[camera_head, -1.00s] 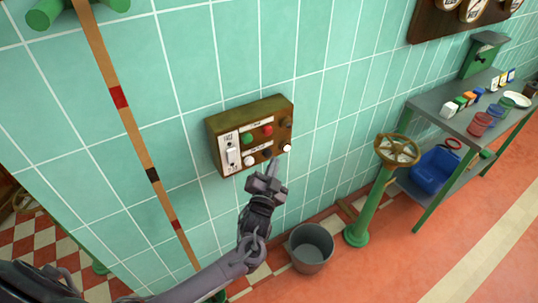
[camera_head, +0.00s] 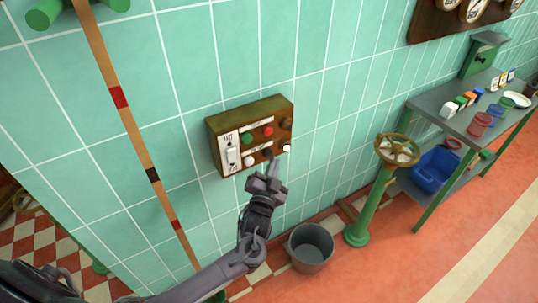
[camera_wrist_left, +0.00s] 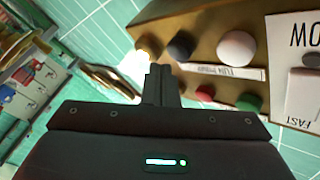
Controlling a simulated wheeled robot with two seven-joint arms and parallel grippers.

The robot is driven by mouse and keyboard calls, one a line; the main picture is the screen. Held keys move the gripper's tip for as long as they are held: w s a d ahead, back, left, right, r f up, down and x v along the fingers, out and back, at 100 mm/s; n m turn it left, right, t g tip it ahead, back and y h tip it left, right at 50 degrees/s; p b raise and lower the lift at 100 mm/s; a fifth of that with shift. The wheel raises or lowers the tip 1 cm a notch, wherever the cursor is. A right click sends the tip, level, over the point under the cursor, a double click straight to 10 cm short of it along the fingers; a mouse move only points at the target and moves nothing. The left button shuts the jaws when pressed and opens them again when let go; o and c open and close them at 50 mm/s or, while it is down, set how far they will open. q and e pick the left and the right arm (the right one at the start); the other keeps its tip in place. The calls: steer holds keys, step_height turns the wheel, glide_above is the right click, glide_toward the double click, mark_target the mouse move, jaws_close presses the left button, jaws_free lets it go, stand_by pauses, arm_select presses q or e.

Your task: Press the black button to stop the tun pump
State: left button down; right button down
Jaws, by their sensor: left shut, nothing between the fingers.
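The brown control box (camera_head: 232,119) is on the green tiled wall. Its lower row has a white button (camera_head: 250,160), the black button (camera_head: 267,153) and a glowing white lamp (camera_head: 287,148). My left gripper (camera_head: 273,164) is shut and empty, just below the black button, its fingers pointing up at the box. In the left wrist view the panel is upside down; the black button (camera_wrist_left: 182,46) shows just beyond and right of the fingertips (camera_wrist_left: 160,70), beside a "TUN PUMP" label. I cannot tell whether they touch anything. My right gripper is not in view.
A green button (camera_head: 246,139) and a red button (camera_head: 267,131) are in the upper row. A switch plate (camera_head: 229,154) is at the box's left. A bucket (camera_head: 311,247), a valve wheel (camera_head: 397,151) and a metal table (camera_head: 434,106) stand to the right.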

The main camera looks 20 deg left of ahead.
arm_select(q)
steer(key=shift+w+a, duration=0.15)
steer(key=shift+w+a, duration=0.15)
steer(key=shift+a, duration=0.05)
steer(key=shift+w+a, duration=0.25)
steer(key=shift+a, duration=0.15)
stand_by(1.1)
steer(key=shift+s+d, duration=0.55)
steer(key=shift+d, duration=0.15)
steer(key=s+d+p, duration=0.1)
steer(key=d, duration=0.1)
steer(key=s+d, duration=0.2)
steer(key=shift+p, duration=0.35)
